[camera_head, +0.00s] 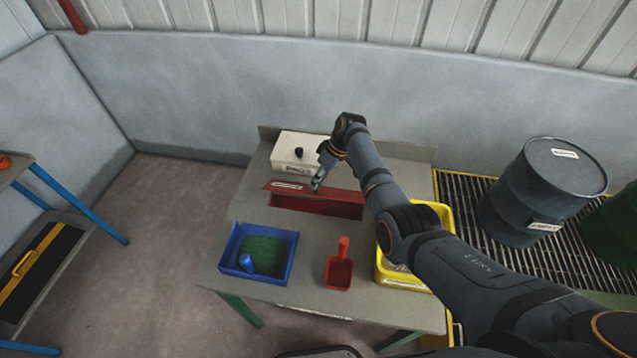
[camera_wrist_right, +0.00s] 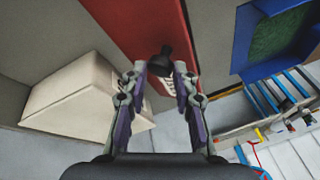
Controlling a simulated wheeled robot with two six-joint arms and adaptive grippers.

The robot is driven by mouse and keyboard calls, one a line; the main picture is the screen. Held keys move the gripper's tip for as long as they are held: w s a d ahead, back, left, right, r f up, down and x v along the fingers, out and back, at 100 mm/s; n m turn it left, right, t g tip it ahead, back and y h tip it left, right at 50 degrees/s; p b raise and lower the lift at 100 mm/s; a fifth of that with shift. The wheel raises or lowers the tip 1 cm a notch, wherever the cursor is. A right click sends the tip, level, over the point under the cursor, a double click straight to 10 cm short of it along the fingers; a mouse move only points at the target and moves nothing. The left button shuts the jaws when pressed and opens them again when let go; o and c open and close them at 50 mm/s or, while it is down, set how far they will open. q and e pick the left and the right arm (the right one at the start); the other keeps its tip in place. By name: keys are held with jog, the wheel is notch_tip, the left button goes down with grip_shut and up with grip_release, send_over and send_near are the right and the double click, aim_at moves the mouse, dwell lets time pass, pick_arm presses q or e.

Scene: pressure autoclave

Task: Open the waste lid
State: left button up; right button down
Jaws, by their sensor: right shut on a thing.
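A red box with a flat red lid (camera_head: 340,191) stands near the middle back of the grey table. A white label is on the lid's left part, too small to read. My right gripper (camera_head: 317,184) reaches down onto the lid beside the label. In the right wrist view the fingers of my right gripper (camera_wrist_right: 160,72) are closed around a black knob (camera_wrist_right: 160,60) on the red lid (camera_wrist_right: 135,25). The lid looks slightly tilted; whether it is off its rim I cannot tell. My left gripper is not in view.
A white box (camera_head: 311,143) with a black knob stands behind. A blue tray (camera_head: 292,262) of green granules and a red scoop (camera_head: 339,272) lie in front. A yellow bin (camera_head: 436,213) is partly behind my right arm. A grey drum (camera_head: 535,190) stands at right.

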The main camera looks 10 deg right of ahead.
jog(key=shift+w+d+f, duration=0.1)
jog(key=shift+d+f, duration=0.05)
jog(key=shift+d, duration=0.1)
jog(key=c, duration=1.4)
grip_release()
jog(key=shift+o, duration=1.4)
jog(key=shift+w+f, duration=0.15)
jog(key=shift+f, duration=0.05)
jog(key=shift+o, duration=0.3)
jog(key=shift+w+f, duration=0.2)
jog(key=shift+w, duration=0.1)
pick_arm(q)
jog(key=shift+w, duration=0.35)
pick_arm(e)
jog(key=shift+s+a+r, duration=0.1)
jog(key=shift+r, duration=0.05)
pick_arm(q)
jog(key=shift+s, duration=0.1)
pick_arm(e)
jog(key=shift+r, duration=0.15)
jog(key=v, duration=1.1)
jog(key=shift+r, duration=0.3)
